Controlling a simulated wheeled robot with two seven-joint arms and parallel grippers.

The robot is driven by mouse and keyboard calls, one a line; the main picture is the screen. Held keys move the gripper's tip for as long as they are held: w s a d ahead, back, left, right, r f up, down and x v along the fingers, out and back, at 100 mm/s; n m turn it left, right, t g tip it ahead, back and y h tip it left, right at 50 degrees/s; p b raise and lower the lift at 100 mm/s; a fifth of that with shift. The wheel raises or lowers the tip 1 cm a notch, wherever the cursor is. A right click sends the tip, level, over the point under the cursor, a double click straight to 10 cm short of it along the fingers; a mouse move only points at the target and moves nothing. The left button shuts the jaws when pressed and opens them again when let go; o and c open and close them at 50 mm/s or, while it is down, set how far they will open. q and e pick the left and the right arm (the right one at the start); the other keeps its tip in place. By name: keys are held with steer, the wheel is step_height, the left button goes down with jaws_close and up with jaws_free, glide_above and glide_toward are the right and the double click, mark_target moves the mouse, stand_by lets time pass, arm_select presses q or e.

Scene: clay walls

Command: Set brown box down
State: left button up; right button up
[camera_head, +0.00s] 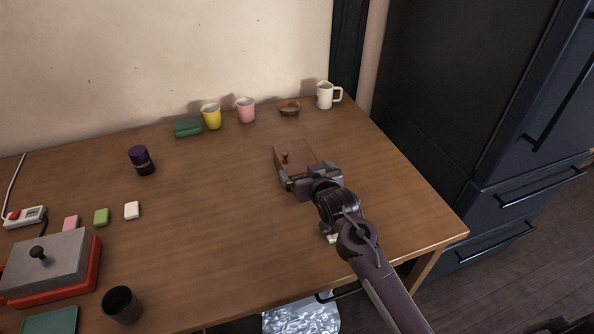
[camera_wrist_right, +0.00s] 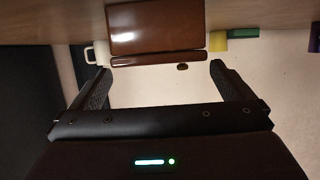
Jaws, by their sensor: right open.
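The brown box (camera_head: 306,155) sits on the wooden table near its right part, with a small knob on top. In the right wrist view, which looks upside down, the box (camera_wrist_right: 155,30) shows its glossy side and lid edge. My right gripper (camera_head: 310,177) is open at the near side of the box. In the wrist view its fingertips (camera_wrist_right: 160,70) stand apart, with the box seen between and beyond them and a gap at each side. The gripper hides the near part of the box in the head view. My left gripper is not in view.
On the table (camera_head: 220,220), a white mug (camera_head: 325,95), brown bowl (camera_head: 289,107), pink cup (camera_head: 246,110), yellow cup (camera_head: 211,116) and green box (camera_head: 187,127) stand behind. A purple jar (camera_head: 142,160) stands left. The table's middle is clear. A dark cabinet (camera_head: 455,90) stands right.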

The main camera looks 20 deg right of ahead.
mark_target(301, 164)
steer(key=shift+x, duration=3.3)
steer(key=shift+r, duration=0.1)
steer(key=c, duration=1)
